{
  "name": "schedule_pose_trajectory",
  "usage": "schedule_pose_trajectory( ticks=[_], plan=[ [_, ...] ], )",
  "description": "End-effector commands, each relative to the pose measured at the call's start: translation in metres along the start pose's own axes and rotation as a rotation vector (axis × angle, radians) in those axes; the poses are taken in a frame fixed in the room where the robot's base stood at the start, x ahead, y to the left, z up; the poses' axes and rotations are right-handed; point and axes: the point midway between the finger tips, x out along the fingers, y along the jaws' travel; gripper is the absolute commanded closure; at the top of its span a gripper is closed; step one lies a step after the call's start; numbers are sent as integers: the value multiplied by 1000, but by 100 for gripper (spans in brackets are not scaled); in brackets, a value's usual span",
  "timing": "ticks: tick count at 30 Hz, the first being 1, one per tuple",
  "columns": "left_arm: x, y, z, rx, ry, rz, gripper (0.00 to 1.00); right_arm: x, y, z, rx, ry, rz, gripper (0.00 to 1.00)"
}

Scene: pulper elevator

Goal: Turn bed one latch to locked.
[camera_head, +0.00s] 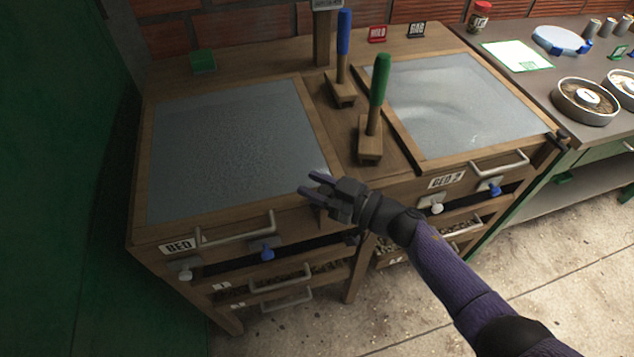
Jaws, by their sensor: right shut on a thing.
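Bed one (225,150) is the left grey panel in a wooden frame, its label partly readable as "BED". On its front are a bar handle (238,232), a blue knob (267,253) on a metal plate and a white knob (185,273). I cannot tell which knob is the latch. My right gripper (314,188) is at the front right corner of bed one's frame, above and right of the blue knob and apart from both knobs. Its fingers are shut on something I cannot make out. My left gripper is not in view.
Bed two (465,105) lies to the right, with its own handle and knobs. A blue-handled tool (343,45) and a green-handled tool (378,90) stand upright between the beds. Drawers with handles (285,298) are below. A side counter (530,85) holds round tins.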

Motion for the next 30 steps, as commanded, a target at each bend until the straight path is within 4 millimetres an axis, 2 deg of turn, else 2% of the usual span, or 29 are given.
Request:
schedule_pose_trajectory(
  ticks=[8, 19, 30],
  plan=[
    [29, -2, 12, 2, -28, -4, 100, -1, -3, 6, -2, -2, -260, 100],
    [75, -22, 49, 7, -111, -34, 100, -3, -9, 8, 0, -1, -574, 100],
    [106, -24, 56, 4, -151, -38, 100, -4, -12, 5, 2, -1, -757, 100]
  ],
)
